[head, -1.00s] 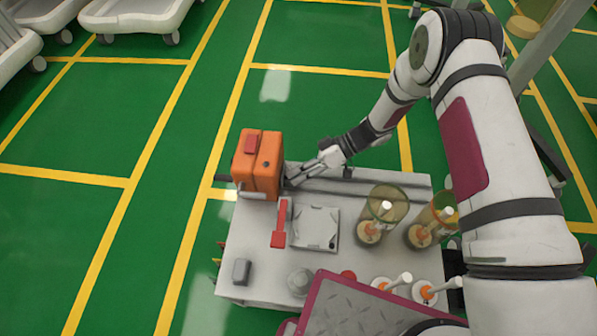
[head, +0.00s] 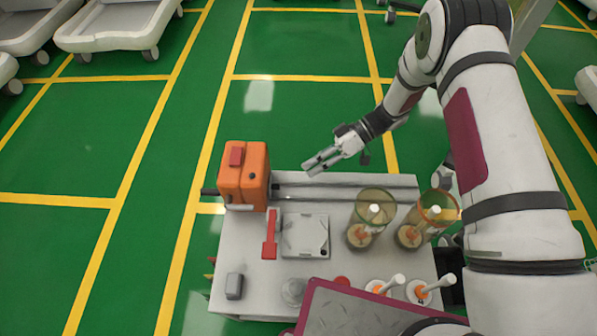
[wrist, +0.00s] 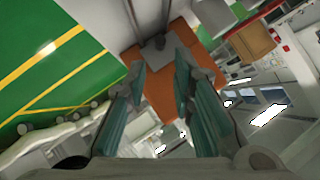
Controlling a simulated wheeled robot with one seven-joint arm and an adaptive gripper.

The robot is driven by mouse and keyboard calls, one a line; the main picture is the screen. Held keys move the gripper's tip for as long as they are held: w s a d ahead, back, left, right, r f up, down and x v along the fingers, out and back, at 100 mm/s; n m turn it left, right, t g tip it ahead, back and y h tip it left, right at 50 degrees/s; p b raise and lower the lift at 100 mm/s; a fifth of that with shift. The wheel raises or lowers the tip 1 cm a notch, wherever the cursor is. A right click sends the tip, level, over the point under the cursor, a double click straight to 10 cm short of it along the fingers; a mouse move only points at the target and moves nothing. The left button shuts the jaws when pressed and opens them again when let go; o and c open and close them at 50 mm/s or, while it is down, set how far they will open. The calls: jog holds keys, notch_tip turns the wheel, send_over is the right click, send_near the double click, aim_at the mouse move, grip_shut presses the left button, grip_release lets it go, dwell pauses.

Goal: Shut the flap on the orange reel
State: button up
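The orange reel (head: 256,180) is a boxy orange case at the back left corner of the cart top, with a red patch on top. A pale strip (head: 239,207) shows low on its near side; I cannot tell if this is the flap or how it stands. My gripper (head: 307,168) is to the right of the reel, apart from it and above the cart's back edge. In the wrist view the reel (wrist: 163,97) shows between and beyond my open, empty fingers (wrist: 163,68). A grey part (wrist: 155,48) is on the reel there, partly hidden by the fingers.
The cart top (head: 240,255) carries a red-handled tool (head: 269,238), a pale square plate (head: 305,236), a dark grey block (head: 234,286) and two clear amber cylinders (head: 368,212). White-capped bottles (head: 420,291) stand at the front right.

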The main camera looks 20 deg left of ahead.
jog(key=shift+v, duration=1.15)
